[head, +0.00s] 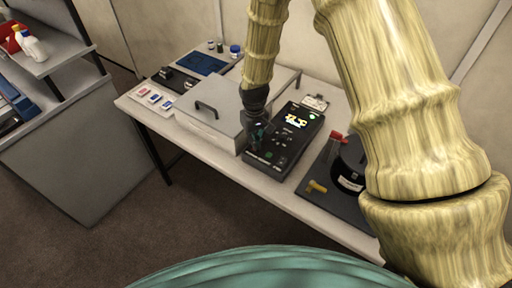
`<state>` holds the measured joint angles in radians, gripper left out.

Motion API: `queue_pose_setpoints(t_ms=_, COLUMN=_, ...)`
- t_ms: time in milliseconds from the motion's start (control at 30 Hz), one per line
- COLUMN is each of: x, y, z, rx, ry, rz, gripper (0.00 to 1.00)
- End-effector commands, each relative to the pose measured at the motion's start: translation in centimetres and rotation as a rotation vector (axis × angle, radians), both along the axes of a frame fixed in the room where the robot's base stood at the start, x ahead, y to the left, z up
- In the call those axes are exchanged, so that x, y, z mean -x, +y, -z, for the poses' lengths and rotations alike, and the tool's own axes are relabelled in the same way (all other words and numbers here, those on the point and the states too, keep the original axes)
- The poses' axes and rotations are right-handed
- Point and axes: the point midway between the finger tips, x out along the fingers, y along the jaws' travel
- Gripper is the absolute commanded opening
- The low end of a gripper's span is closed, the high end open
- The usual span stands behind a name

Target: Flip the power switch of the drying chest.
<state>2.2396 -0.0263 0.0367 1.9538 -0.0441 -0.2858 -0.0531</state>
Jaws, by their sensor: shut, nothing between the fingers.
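The drying chest appears as a pale grey box (208,112) with a dark handle (206,109) on its closed lid. A black control panel (300,141) adjoins it on the right, with a lit display (296,121), small buttons and a green light (312,116). A small green spot (268,155) shows near the panel's front edge; I cannot tell whether it is the power switch. My gripper (257,146) is shut and points down at the panel's left front part. I cannot tell whether it touches. It hides part of the panel's left side.
A dark mat with a black round device (348,170), a red-topped item (338,138) and a yellow item (317,186) lies right of the panel. A blue tray (201,63) and small jars (235,51) stand behind. A grey shelf unit (75,150) is at left.

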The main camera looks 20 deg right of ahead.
Motion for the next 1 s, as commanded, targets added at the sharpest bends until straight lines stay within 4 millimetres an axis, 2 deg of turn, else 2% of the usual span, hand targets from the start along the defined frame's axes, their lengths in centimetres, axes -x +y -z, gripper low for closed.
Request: queue_pose_setpoints(t_ms=1000, x=0.0, y=0.0, z=1.2, rx=0.000, ry=0.000, rz=0.000, gripper=0.00)
